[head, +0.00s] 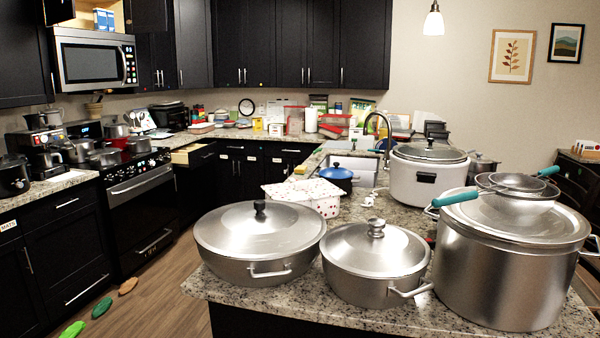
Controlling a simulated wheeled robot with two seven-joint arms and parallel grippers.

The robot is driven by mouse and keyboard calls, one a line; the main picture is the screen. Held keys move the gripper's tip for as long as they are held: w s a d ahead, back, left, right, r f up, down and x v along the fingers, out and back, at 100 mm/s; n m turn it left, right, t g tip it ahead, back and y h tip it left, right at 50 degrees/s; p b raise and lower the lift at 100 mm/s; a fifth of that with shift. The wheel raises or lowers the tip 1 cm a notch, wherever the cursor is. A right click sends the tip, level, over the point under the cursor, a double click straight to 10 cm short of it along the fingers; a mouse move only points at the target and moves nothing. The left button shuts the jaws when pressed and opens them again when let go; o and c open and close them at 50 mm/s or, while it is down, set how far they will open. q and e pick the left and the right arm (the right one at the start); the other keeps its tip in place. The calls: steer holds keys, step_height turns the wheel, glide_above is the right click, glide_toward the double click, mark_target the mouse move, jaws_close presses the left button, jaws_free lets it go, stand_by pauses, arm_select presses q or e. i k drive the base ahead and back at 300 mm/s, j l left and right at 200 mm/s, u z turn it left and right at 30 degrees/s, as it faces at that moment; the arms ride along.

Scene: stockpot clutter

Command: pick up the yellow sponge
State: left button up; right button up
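Neither of my grippers is in view.
A wide lidded pan (240,245), a smaller lidded pan (365,275) and a large stockpot (495,270) crowd the near granite counter. Open floor (165,295) lies left.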

mark_target(300, 170)
steer(key=u, duration=1.25)
steer(key=i+u, duration=0.2)
steer(key=i, duration=0.5)
steer(key=i+u, duration=0.3)
steer(key=i, duration=0.45)
steer(key=i+u, duration=0.3)
steer(key=i, duration=0.45)
steer(key=i+l+z, duration=0.15)
steer(key=i+z, duration=0.7)
steer(key=i+j+z, duration=0.25)
steer(key=i+z, duration=0.2)
steer(key=i+l+z, duration=0.4)
steer(key=i, duration=0.3)
steer(key=i+z, duration=0.4)
steer(key=i, duration=0.25)
steer(key=i+j+z, duration=0.1)
steer(key=i+z, duration=0.35)
steer(key=i, duration=0.25)
steer(key=i+u, duration=0.15)
steer(key=i, duration=0.65)
steer(key=i+u, duration=0.2)
steer(key=i, duration=0.55)
steer(key=i+l+u, duration=0.15)
steer(key=i, duration=0.65)
steer(key=i+z, duration=0.1)
steer(key=z, duration=2.55)
steer(key=j, duration=0.1)
